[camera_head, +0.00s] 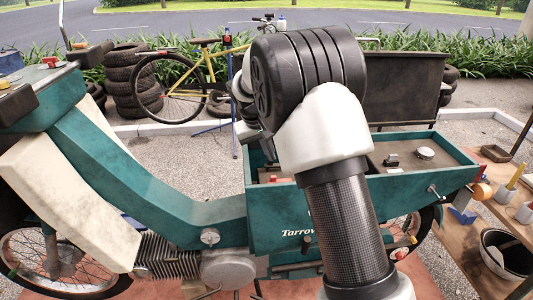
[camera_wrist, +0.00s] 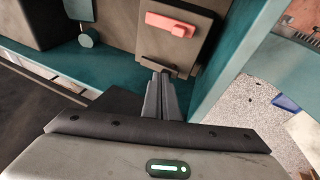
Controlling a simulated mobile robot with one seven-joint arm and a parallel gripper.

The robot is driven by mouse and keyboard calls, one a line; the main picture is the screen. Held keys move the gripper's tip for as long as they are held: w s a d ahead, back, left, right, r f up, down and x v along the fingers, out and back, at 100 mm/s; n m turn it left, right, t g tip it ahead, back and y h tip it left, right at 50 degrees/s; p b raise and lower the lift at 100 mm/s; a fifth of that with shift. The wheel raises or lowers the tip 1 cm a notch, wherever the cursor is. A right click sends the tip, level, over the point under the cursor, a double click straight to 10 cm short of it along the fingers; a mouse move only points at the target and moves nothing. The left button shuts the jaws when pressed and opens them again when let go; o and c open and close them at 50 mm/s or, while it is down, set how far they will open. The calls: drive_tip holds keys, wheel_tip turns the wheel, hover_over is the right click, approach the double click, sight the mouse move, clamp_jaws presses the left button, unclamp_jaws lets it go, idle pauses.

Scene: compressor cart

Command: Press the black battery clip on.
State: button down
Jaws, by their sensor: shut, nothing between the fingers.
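The black battery clip (camera_wrist: 158,64) is a small dark piece on the near part of a brown-grey battery (camera_wrist: 197,45) in the wrist view. The red clip (camera_wrist: 171,25) sits farther up on the same battery. My gripper (camera_wrist: 162,75) is shut and empty, with its fingertips right at the black clip's near side. The fingertips partly cover the clip, and I cannot tell whether they touch it or how fully it is seated. In the head view my arm hides the gripper and the black clip.
The battery stands inside a teal box (camera_head: 420,187) on the cart, with its teal wall (camera_wrist: 235,60) close to the right of my gripper. A round knob (camera_wrist: 88,38) is at the left. A side table (camera_head: 483,222) with cups stands at the right.

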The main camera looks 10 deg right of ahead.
drive_tip(key=shift+d+r, duration=0.15)
drive_tip(key=shift+d, duration=0.1)
drive_tip(key=w+p+v, duration=0.1)
drive_tip(key=p+v, duration=0.2)
drive_tip(key=v, duration=1)
drive_tip(key=w+d+f+y+p, duration=0.1)
drive_tip(key=f, duration=0.2)
drive_tip(key=w+d+f+y+p, duration=0.1)
drive_tip(key=f, duration=0.3)
drive_tip(key=w+d+f+m+y+p, duration=0.1)
drive_tip(key=f, duration=0.3)
drive_tip(key=shift+w+d, duration=0.1)
drive_tip(key=shift+d, duration=0.05)
drive_tip(key=shift+f, duration=0.65)
